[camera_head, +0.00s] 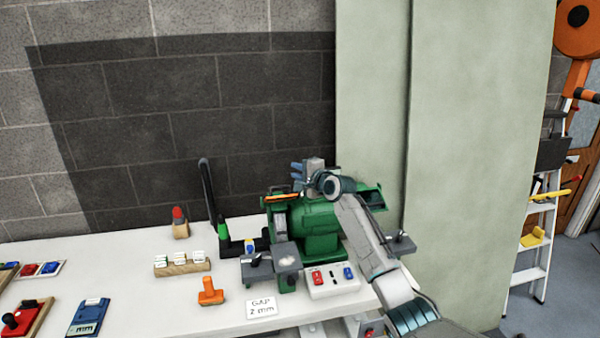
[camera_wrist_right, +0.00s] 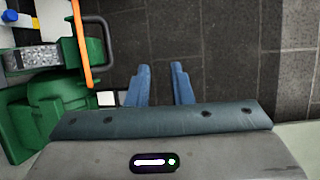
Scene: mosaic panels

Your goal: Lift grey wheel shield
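A green bench grinder (camera_head: 315,233) stands on the white bench, partly hidden by my right arm. An orange bar (camera_head: 282,197) runs along its upper left; it also shows in the right wrist view (camera_wrist_right: 80,45). Beside that bar in the wrist view is a dark grey loop-shaped frame (camera_wrist_right: 108,42), which may be the grey wheel shield; I cannot tell for sure. My right gripper (camera_head: 297,168) is above the grinder's top, pointing left. In the wrist view its blue fingers (camera_wrist_right: 160,68) are apart, with nothing between them, to the right of the frame. My left gripper is not in view.
A grey tool rest (camera_head: 285,257) is at the grinder's front left. A switch box (camera_head: 332,280) and a gap card (camera_head: 262,306) lie in front. An orange stamp-like tool (camera_head: 210,292) and a wooden block (camera_head: 182,264) stand left. A wall is behind.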

